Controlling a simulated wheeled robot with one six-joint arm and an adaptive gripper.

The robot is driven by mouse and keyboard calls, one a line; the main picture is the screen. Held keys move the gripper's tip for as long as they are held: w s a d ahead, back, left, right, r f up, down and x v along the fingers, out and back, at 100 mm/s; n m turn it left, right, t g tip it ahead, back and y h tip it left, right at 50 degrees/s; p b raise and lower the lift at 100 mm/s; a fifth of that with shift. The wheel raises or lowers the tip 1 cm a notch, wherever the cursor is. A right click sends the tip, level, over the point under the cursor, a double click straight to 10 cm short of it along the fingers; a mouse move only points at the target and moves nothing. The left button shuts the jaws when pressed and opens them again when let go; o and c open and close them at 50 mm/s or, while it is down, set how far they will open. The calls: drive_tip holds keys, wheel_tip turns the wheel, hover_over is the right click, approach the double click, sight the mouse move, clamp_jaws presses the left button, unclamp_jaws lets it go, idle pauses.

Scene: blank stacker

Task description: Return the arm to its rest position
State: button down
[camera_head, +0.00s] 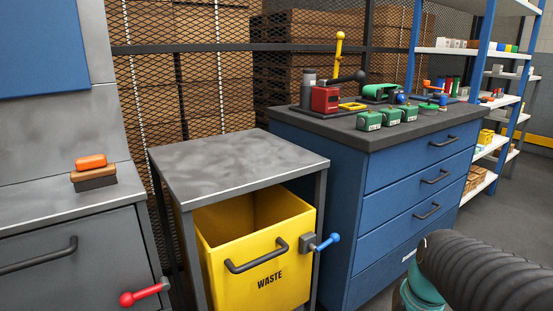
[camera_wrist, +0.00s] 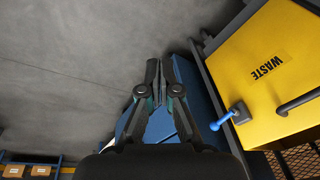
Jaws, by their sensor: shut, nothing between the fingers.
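My gripper (camera_wrist: 157,68) shows in the middle of the wrist view, its dark fingers shut with nothing held between them. It is clear of everything and points past the blue drawer cabinet (camera_wrist: 184,85) over bare grey floor. In the head view only a black ribbed and teal part of my arm shows at the lower right; the gripper itself is out of that view.
A yellow waste bin (camera_head: 240,285) with a blue-knobbed latch stands under a grey table (camera_head: 240,165). Right of it is a blue drawer cabinet (camera_head: 345,215) with machines and green blocks on top. Blue shelving (camera_head: 480,60) stands at the right. Grey floor (camera_wrist: 70,65) is open.

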drive_tip(key=s+a+r+n+t, duration=0.3)
drive_tip(key=s+a+r+n, duration=0.1)
drive_tip(key=s+a+r, duration=0.1)
drive_tip(key=shift+s+a+r, duration=0.4)
drive_tip(key=shift+a+r, duration=0.1)
drive_tip(key=shift+a, duration=0.5)
